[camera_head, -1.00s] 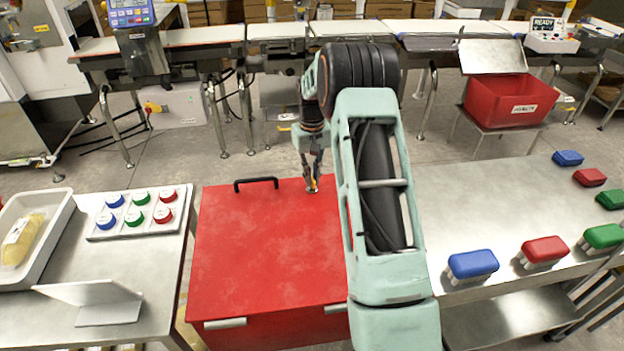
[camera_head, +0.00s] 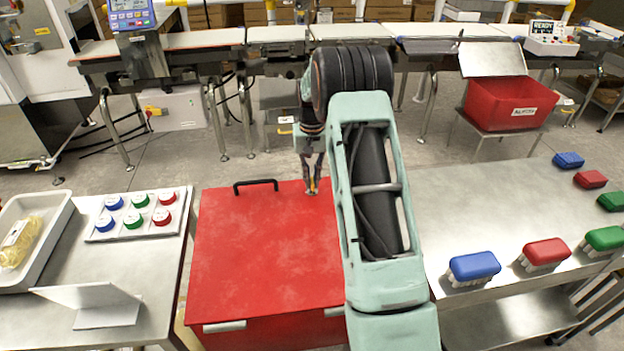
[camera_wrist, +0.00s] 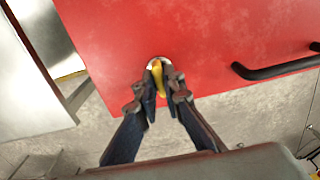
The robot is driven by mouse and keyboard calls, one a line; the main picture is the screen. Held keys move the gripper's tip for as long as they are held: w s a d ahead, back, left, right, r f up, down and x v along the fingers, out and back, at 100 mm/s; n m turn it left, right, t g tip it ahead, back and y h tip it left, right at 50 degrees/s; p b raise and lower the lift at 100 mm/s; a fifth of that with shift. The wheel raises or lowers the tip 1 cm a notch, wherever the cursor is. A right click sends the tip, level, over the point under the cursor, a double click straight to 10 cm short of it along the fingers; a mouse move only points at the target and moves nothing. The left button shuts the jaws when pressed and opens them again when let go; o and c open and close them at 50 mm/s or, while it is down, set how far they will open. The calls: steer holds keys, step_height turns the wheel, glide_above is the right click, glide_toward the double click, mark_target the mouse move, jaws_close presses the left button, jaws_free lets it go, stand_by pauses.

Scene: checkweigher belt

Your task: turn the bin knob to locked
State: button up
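The bin is a red box with a flat red lid (camera_head: 260,250) in the middle of the head view. Its knob (camera_head: 311,191) sits near the lid's far right corner. In the wrist view the knob (camera_wrist: 157,76) shows a yellow grip on a round silver base. My gripper (camera_head: 313,184) points down onto it from above. In the wrist view the dark fingertips (camera_wrist: 163,82) stand on both sides of the yellow grip, close against it, and hide part of it. No lock marking is readable.
A black handle (camera_head: 256,184) stands on the lid's far edge, left of the knob. A left table holds a button panel (camera_head: 135,216) and a white tray (camera_head: 62,235). A right steel table (camera_head: 440,200) holds several coloured brushes. The conveyor (camera_head: 210,38) runs behind.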

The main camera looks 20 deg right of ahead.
mark_target(312, 180)
steer(key=o, duration=0.4)
step_height(312, 180, up, 12)
stand_by(0.5)
stand_by(0.3)
